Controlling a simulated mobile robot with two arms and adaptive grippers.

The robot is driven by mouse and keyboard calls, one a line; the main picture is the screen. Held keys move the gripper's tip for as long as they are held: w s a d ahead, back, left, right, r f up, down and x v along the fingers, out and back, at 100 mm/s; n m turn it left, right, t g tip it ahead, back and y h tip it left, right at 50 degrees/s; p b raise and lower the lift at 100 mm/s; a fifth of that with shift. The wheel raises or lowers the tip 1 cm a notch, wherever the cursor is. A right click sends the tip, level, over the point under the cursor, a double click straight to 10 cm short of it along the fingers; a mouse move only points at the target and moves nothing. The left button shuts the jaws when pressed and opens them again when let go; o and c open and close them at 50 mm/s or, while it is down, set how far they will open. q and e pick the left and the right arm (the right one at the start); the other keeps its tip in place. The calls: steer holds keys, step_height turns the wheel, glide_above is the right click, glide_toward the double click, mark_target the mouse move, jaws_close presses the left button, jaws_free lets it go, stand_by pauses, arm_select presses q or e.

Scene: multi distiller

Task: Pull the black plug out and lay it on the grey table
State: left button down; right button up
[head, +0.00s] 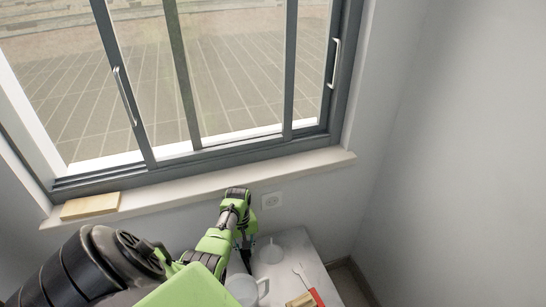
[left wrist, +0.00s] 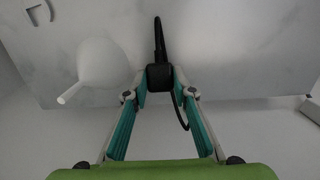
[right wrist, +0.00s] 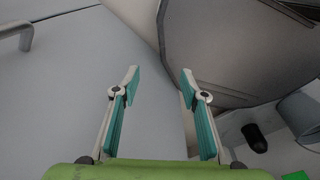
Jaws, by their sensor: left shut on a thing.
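The black plug (left wrist: 159,78) is between the fingertips of my left gripper (left wrist: 160,82), which is shut on it. Its black cord runs up in the left wrist view, and a thin black loop hangs beside the right finger. In the head view my left gripper (head: 246,246) is by the left side of the grey table (head: 293,243), below the white wall socket (head: 271,201). The socket has nothing in it. The table's grey top (left wrist: 235,45) lies behind the plug; I cannot tell if they touch. My right gripper (right wrist: 160,80) is open and empty.
A white funnel (head: 268,253) and a white mug (head: 243,289) stand on the table. A red-handled tool (head: 316,297) and a small wooden block (head: 300,300) lie nearer the front. The window sill (head: 230,181) is above. The table's right back part is clear.

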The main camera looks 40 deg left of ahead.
arm_select(q)
steer(key=shift+f+b, duration=0.55)
steer(key=shift+f, duration=0.25)
steer(key=c, duration=1.6)
jaws_free()
steer(key=r+p, duration=0.4)
steer(key=r, duration=0.4)
steer(key=r+p, duration=0.5)
steer(key=r, duration=0.3)
steer(key=a+r+p, duration=0.1)
steer(key=r+p, duration=0.4)
steer(key=r, duration=0.3)
steer(key=shift+w, duration=0.2)
